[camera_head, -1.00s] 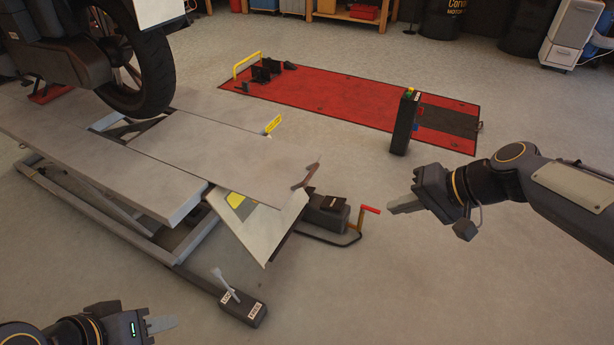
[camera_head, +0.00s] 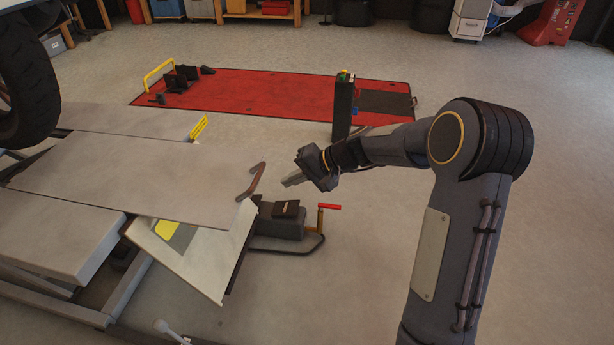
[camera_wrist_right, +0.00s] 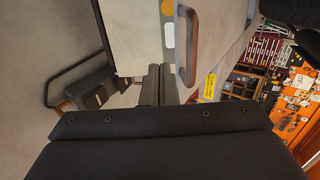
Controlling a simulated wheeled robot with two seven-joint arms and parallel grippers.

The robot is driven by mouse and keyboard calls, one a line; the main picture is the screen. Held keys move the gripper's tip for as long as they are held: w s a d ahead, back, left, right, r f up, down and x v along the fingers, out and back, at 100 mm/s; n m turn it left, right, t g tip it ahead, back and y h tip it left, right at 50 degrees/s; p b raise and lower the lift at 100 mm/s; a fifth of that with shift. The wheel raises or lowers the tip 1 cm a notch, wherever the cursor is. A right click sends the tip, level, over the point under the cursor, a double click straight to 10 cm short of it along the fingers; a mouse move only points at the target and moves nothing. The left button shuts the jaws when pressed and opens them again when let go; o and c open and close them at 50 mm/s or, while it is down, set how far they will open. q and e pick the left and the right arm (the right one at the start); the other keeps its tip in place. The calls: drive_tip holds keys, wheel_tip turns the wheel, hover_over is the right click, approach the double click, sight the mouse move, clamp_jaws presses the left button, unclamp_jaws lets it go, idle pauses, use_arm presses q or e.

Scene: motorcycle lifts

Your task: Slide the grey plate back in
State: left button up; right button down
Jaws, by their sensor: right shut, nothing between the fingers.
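The grey plate (camera_head: 140,178) is pulled out on top of the motorcycle lift, its right end sticking out past the deck. A brown bar handle (camera_head: 252,182) stands at that end; the handle also shows in the right wrist view (camera_wrist_right: 188,45). My right gripper (camera_head: 287,183) is shut and empty, a short way to the right of the handle and apart from it. In the right wrist view its fingers (camera_wrist_right: 158,84) are together, left of and below the handle. My left gripper is out of view.
A tilted pale flap (camera_head: 195,258) hangs below the plate's end. A dark box with a red-handled crank (camera_head: 328,207) stands beside it on the floor. A black control post (camera_head: 343,105) stands before a red floor lift (camera_head: 270,93). Open floor lies to the right.

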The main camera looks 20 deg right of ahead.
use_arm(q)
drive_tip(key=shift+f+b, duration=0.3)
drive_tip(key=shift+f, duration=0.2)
use_arm(e)
drive_tip(key=shift+w+a, duration=0.7)
drive_tip(key=shift+a, duration=0.35)
drive_tip(key=shift+w+a, duration=0.7)
drive_tip(key=shift+a, duration=0.35)
